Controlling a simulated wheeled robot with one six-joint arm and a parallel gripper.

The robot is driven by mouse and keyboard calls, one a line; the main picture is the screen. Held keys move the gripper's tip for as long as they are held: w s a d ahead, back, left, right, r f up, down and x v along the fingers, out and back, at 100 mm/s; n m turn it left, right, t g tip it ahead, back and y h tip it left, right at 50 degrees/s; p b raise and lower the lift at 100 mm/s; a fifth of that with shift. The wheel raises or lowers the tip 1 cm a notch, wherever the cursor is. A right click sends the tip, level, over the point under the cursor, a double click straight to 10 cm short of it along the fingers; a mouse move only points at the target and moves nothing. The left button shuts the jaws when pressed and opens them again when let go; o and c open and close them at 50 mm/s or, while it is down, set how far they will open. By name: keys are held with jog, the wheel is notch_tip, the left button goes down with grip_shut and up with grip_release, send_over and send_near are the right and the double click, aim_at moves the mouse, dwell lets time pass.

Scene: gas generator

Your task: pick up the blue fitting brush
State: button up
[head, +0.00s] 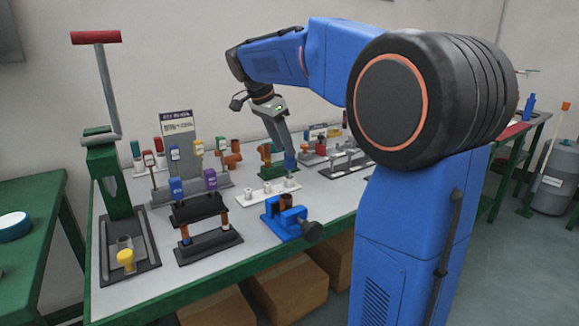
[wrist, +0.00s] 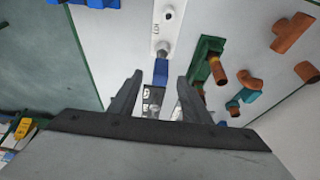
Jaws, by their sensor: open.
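The blue fitting brush (wrist: 161,72) shows in the wrist view at the end of a white holder strip (wrist: 157,32). Its blue part lies between my two fingertips, with a gap on each side. In the head view, the blue piece (head: 290,164) is just below my gripper (head: 287,150), at the far right end of the white holder strip (head: 262,194). My gripper (wrist: 159,80) is open and points down. I cannot tell how far the fingertips are above or beside the brush.
A green clamp with copper pipe (wrist: 208,66) stands just right of the fingers. A blue vise (head: 288,222) is in front of the strip. Racks with blue and purple-topped tools (head: 193,187) stand left. The grey bench (head: 255,243) has free surface at its front.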

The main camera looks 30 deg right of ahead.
aim_at(289, 169)
jog(key=shift+d+x, duration=0.1)
jog(key=shift+x, duration=1.3)
jog(key=shift+d+x, duration=0.15)
jog(key=shift+x, duration=1.25)
jog(key=shift+r, duration=0.15)
jog(key=shift+c, duration=0.4)
jog(key=c, duration=0.9)
